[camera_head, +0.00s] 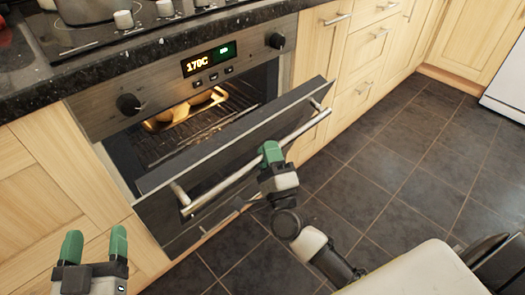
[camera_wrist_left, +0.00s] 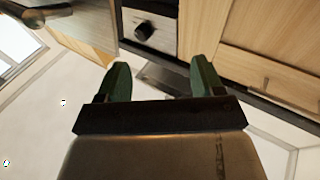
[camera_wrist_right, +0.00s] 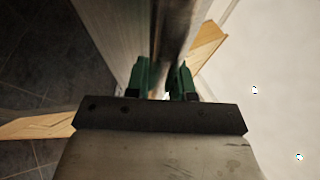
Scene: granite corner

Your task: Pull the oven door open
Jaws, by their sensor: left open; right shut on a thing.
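The oven door (camera_head: 225,157) is tilted partly open, its top edge away from the oven front. Its metal handle bar (camera_head: 222,187) runs along the outer top side. My right gripper (camera_head: 270,151) is shut on the handle bar near its middle; in the right wrist view the bar (camera_wrist_right: 173,35) runs between the green fingers (camera_wrist_right: 160,77). My left gripper (camera_head: 93,246) is open and empty at the lower left, in front of the cabinet and apart from the door. Its fingers (camera_wrist_left: 158,80) are spread in the left wrist view.
Inside the lit oven, food (camera_head: 172,116) sits on a wire rack (camera_head: 190,135). The panel has a left knob (camera_head: 129,104), a right knob (camera_head: 276,41) and a display. A granite counter (camera_head: 140,50) is above. Wooden drawers (camera_head: 352,60) are to the right; dark tiled floor (camera_head: 385,150) is clear.

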